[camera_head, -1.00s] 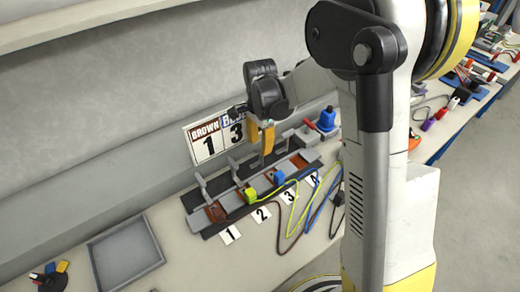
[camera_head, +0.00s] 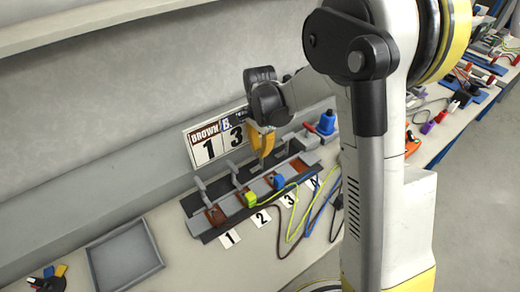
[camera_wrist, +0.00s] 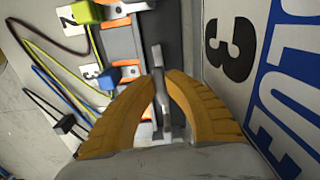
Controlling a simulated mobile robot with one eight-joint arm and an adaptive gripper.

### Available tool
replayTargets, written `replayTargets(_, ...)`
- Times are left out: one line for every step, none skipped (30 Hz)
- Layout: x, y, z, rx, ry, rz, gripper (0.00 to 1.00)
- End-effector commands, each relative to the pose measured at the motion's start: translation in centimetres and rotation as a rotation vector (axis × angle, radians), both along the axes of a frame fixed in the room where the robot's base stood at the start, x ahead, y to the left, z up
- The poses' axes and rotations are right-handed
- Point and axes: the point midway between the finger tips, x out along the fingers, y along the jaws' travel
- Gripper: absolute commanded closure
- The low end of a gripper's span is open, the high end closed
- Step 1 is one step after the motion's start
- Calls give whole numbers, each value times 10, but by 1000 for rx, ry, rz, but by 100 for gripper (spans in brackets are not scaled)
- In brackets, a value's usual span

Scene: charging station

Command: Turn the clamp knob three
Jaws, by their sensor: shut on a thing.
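My gripper (camera_head: 262,141) has its yellow fingers closed on the grey clamp knob three, an upright lever on the clamp row (camera_head: 207,231). In the wrist view the grey clamp knob (camera_wrist: 158,65) stands between the fingertips of the gripper (camera_wrist: 161,78). A blue plug (camera_head: 279,182) is at the clamp behind label 3 (camera_head: 289,199); the blue plug also shows in the wrist view (camera_wrist: 107,79). A yellow-green plug (camera_head: 250,198) is nearer label 2 (camera_head: 261,218).
Other grey levers stand beside it at clamp one (camera_head: 201,188) and clamp two (camera_head: 233,173). A grey tray (camera_head: 125,258) lies front left. Loose cables lie in front of the clamps.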

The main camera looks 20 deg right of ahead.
Motion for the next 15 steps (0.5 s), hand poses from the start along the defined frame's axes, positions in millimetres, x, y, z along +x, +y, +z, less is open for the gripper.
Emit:
replayTargets(-1, 0, 0, 0, 1, 22, 100)
replayTargets(-1, 0, 0, 0, 1, 39, 100)
replayTargets(-1, 0, 0, 0, 1, 64, 100)
replayTargets(-1, 0, 0, 0, 1, 84, 100)
replayTargets(-1, 0, 0, 0, 1, 107, 100)
replayTargets(-1, 0, 0, 0, 1, 139, 100)
replayTargets(-1, 0, 0, 0, 1, 165, 100)
replayTargets(-1, -1, 0, 0, 1, 191, 100)
replayTargets(-2, -1, 0, 0, 1, 227, 100)
replayTargets(-2, -1, 0, 0, 1, 255, 100)
replayTargets(-2, -1, 0, 0, 1, 284, 100)
replayTargets(-2, -1, 0, -1, 1, 322, 100)
replayTargets(-2, -1, 0, -1, 1, 351, 100)
replayTargets(-2, -1, 0, -1, 1, 379, 100)
replayTargets(-2, -1, 0, -1, 1, 418, 100)
